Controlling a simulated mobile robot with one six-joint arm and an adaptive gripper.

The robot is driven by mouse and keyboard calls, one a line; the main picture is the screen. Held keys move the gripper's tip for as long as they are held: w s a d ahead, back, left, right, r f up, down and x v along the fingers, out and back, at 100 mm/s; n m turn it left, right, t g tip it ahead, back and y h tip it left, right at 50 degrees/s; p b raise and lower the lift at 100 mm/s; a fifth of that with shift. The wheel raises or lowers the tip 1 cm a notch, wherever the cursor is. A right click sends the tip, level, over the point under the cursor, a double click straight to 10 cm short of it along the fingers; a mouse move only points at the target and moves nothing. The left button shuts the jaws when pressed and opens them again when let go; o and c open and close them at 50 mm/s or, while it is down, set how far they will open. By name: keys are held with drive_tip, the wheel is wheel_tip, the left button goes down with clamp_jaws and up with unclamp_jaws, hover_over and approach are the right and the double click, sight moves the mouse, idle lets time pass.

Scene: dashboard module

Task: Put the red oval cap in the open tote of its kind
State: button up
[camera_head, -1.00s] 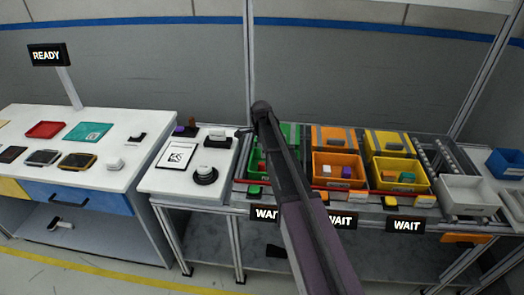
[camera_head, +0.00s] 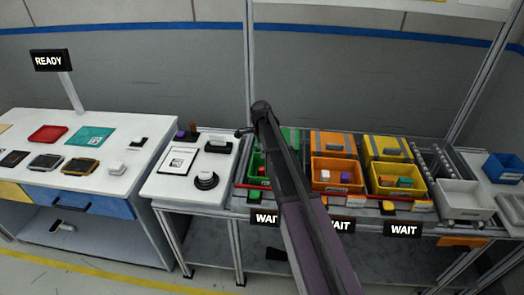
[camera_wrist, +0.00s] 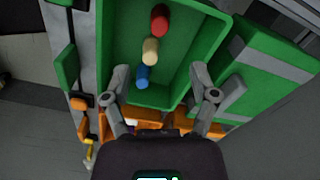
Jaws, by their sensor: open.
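In the wrist view, my gripper (camera_wrist: 159,75) is open, its two fingers apart at the near end of the open green tote (camera_wrist: 205,42). Nothing is held between the fingers. Inside the tote lie a red rounded piece (camera_wrist: 160,19), a cream piece (camera_wrist: 150,52) and a blue piece (camera_wrist: 142,77) in a row. The red piece may be the red oval cap; I cannot tell its exact shape. In the head view my arm covers much of the green tote (camera_head: 255,178), and my gripper is hidden there. A bit of red (camera_head: 262,170) shows inside it.
An orange tote (camera_head: 337,187) and a yellow tote (camera_head: 400,190) with small pieces stand to the right. A green lid (camera_wrist: 265,75) lies close beside the green tote. A grey bin (camera_head: 460,198) is farther right. WAIT signs (camera_head: 404,230) hang in front.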

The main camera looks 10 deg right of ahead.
drive_tip(key=s+n, duration=1.7)
drive_tip(key=s, duration=1.2)
drive_tip(key=shift+d, duration=0.15)
drive_tip(key=shift+c, duration=1.2)
drive_tip(key=shift+d, duration=0.1)
